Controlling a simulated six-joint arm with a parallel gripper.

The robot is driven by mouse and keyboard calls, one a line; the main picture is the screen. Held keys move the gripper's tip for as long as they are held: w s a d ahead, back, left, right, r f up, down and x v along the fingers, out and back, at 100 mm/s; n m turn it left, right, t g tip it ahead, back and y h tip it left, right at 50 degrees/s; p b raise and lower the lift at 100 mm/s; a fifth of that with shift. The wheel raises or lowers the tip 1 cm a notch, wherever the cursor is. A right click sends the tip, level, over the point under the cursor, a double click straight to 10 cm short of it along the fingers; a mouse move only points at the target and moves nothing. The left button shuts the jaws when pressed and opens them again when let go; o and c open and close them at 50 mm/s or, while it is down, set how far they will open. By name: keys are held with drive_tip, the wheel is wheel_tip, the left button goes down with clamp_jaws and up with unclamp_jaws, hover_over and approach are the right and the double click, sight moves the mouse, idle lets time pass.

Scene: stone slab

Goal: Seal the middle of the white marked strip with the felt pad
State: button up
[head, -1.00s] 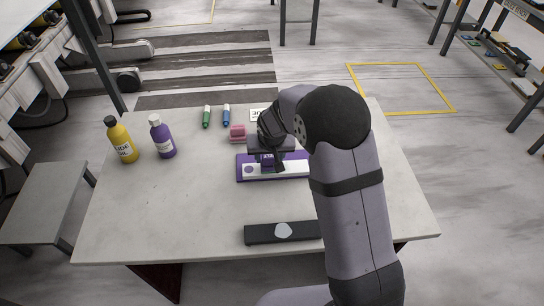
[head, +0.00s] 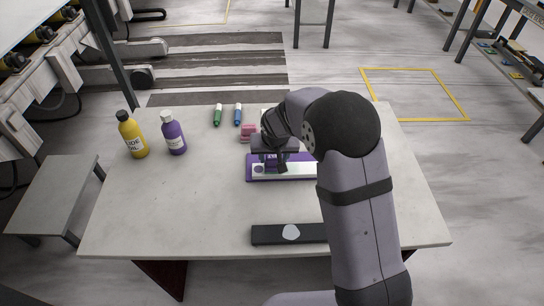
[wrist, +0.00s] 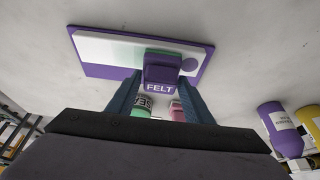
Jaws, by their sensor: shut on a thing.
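The purple board (head: 249,178) lies on the slab with the white strip (head: 303,170) along it. The strip also shows in the wrist view (wrist: 92,46), with a pale green zone (wrist: 125,52) at its middle and a purple dot (wrist: 189,64) near its right end. My gripper (head: 275,163) is over the strip, left of its middle in the head view. In the wrist view my gripper (wrist: 160,82) is shut on the purple felt pad (wrist: 163,68), labelled FELT. The pad overlaps the green zone's dot-side end. I cannot tell whether it touches the strip.
A pink block (head: 247,133), a green marker (head: 217,116) and a blue marker (head: 238,115) are behind the board. Yellow (head: 131,135) and purple (head: 173,134) bottles stand at the left. A dark bar (head: 270,235) with a pale patch lies in front. The slab's left front is clear.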

drive_tip(key=shift+s+d+p, duration=0.1)
drive_tip(key=shift+d+p, duration=0.25)
drive_tip(key=shift+d, duration=0.9)
drive_tip(key=shift+d, duration=0.1)
drive_tip(key=shift+d+p, duration=0.7)
drive_tip(key=shift+d, duration=0.65)
drive_tip(key=shift+d, duration=0.15)
drive_tip(key=shift+d+p, duration=0.5)
drive_tip(key=shift+d, duration=0.05)
drive_tip(key=shift+d+p, duration=0.4)
drive_tip(key=shift+d, duration=0.4)
wheel_tip(320, 180, up, 6)
drive_tip(key=p, duration=0.4)
drive_tip(key=shift+p, duration=0.3)
drive_tip(key=shift+r, duration=0.15)
